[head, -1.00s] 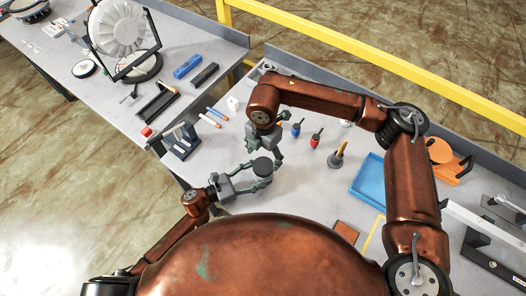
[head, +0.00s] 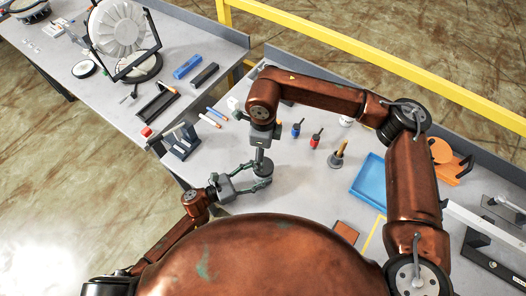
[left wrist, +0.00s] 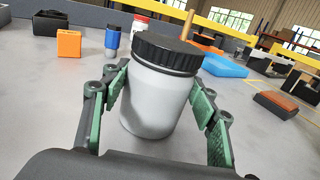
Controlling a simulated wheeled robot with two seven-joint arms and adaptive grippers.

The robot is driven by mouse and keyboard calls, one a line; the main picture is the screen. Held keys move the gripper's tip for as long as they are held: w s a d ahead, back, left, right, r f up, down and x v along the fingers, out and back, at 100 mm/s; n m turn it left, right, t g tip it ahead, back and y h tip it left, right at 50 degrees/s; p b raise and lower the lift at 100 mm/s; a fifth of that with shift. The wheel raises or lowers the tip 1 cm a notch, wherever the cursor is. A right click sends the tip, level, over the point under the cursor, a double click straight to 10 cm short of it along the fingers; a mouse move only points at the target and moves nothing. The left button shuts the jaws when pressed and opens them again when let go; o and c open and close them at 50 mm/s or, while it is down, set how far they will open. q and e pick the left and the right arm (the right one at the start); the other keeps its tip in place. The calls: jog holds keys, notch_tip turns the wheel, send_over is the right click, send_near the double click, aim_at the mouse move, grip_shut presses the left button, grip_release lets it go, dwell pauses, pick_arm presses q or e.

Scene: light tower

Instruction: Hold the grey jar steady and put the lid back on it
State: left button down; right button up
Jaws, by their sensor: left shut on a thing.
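The grey jar (left wrist: 158,98) stands upright between the fingers of my left gripper (left wrist: 157,105), which is shut on its sides. The black ribbed lid (left wrist: 168,52) sits on top of the jar's mouth in the left wrist view; I cannot tell whether it is screwed tight. In the head view my left gripper (head: 257,184) reaches the jar from the left. My right gripper (head: 261,157) points down over the lid, partly covering it and the jar. Its fingers look edge-on, so their opening is unclear. It does not show in the left wrist view.
Blue (head: 297,128) and red (head: 316,138) bottles and a wooden-handled tool (head: 339,153) stand right of the jar. A blue tray (head: 370,181) lies farther right. A dark stand (head: 181,141) is at the left. Bare tabletop lies around the jar.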

jog(key=n, duration=0.3)
jog(key=shift+r+n, duration=0.2)
jog(key=shift+n, duration=0.2)
jog(key=n, duration=0.5)
jog(key=shift+r, duration=0.15)
jog(key=shift+f, duration=4)
jog(key=shift+c, duration=0.3)
